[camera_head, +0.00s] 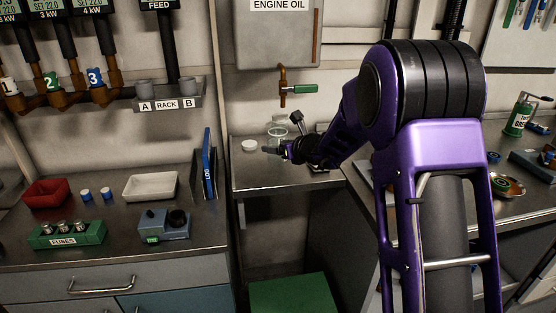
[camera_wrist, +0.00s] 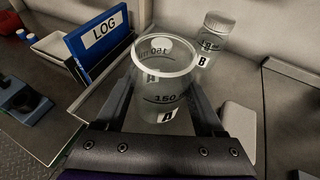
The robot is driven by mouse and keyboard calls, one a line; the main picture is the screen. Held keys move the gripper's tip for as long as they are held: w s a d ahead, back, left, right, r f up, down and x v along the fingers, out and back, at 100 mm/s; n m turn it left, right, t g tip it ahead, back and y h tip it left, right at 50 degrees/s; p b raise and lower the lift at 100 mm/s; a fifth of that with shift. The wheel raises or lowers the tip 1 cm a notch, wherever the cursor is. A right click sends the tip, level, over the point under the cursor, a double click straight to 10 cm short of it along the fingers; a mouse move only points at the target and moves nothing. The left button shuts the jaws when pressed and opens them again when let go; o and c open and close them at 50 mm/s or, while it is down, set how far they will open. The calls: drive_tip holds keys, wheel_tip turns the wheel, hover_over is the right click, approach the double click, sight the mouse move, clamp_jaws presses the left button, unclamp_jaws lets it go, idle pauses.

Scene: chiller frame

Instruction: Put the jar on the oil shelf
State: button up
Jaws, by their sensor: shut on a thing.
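A clear open jar (camera_wrist: 178,98) with dark volume marks stands between the two fingers of my gripper (camera_wrist: 163,105) in the wrist view. My gripper is shut on its sides, and the jar's wide rim faces the camera. In the head view my gripper (camera_head: 284,151) is over the metal oil shelf (camera_head: 252,178), below the engine oil tank (camera_head: 279,35). Clear glass (camera_head: 278,131) shows just behind the gripper there; I cannot tell which jar it is, or whether the held jar touches the shelf.
A second clear jar (camera_wrist: 213,40) stands beyond the held one. A round white piece (camera_head: 249,146) lies on the shelf left of my gripper. The oil tap (camera_head: 292,89) hangs above. The blue log binder (camera_head: 208,166) stands left of the shelf, beside a white tray (camera_head: 151,187).

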sight(278, 159)
wheel_tip(278, 159, down, 4)
drive_tip(key=shift+f+b, duration=0.2)
drive_tip(key=shift+b, duration=0.1)
drive_tip(key=shift+w, duration=0.2)
drive_tip(key=shift+f, duration=0.1)
drive_tip(key=shift+f, duration=0.1)
drive_tip(key=o, duration=1.6)
drive_tip(key=shift+r, duration=0.25)
drive_tip(key=v, duration=1.2)
drive_tip(key=shift+f, duration=0.1)
